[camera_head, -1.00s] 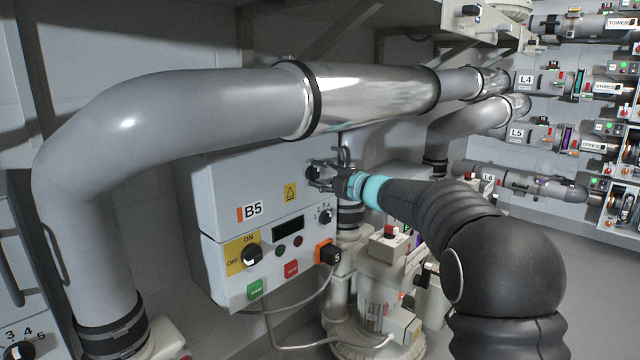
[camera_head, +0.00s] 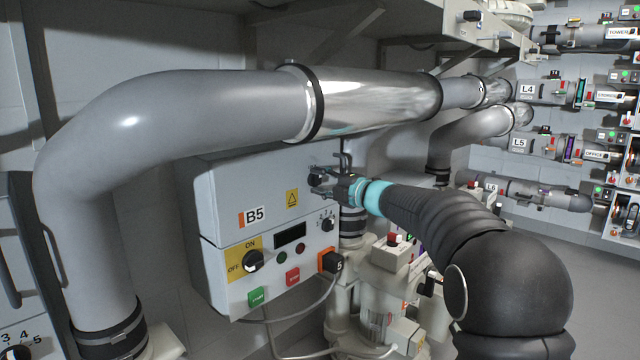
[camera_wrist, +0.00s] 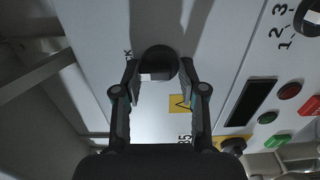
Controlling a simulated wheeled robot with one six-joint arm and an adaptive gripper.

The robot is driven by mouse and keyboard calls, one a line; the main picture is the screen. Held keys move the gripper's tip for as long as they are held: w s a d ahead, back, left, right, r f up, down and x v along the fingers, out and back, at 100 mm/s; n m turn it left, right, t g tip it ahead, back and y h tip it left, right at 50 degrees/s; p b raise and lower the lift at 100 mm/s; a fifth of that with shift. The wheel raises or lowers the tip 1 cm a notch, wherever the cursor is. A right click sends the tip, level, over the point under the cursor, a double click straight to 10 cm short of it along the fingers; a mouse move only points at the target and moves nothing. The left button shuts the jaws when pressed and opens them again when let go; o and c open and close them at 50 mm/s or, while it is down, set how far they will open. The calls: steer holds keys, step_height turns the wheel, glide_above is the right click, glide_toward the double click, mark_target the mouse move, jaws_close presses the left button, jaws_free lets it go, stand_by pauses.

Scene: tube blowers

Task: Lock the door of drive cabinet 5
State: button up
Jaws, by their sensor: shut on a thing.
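The drive cabinet (camera_head: 225,185) is a pale grey box labelled B5, under the large pipe. Its upper door looks closed. A dark round lock knob (camera_head: 314,179) sits at the door's upper right, and in the wrist view the knob (camera_wrist: 157,62) shows a pale block-like face. My gripper (camera_head: 320,186) reaches in from the right. In the wrist view its two fingers (camera_wrist: 160,82) stand on either side of the knob and are shut on it. The knob's exact turn angle is hard to read.
A thick grey and shiny pipe (camera_head: 365,103) runs just above the cabinet. Below the door are an ON/OFF switch (camera_head: 252,261), a numbered dial (camera_head: 327,224) and an orange-black plug (camera_head: 331,262). A blower unit (camera_head: 385,295) stands below right. Open floor lies at right.

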steer(key=o, duration=1)
steer(key=shift+d+r, duration=0.1)
steer(key=shift+r, duration=0.55)
steer(key=shift+c, duration=0.2)
steer(key=shift+f, duration=0.15)
steer(key=shift+f, duration=0.2)
steer(key=v, duration=1.2)
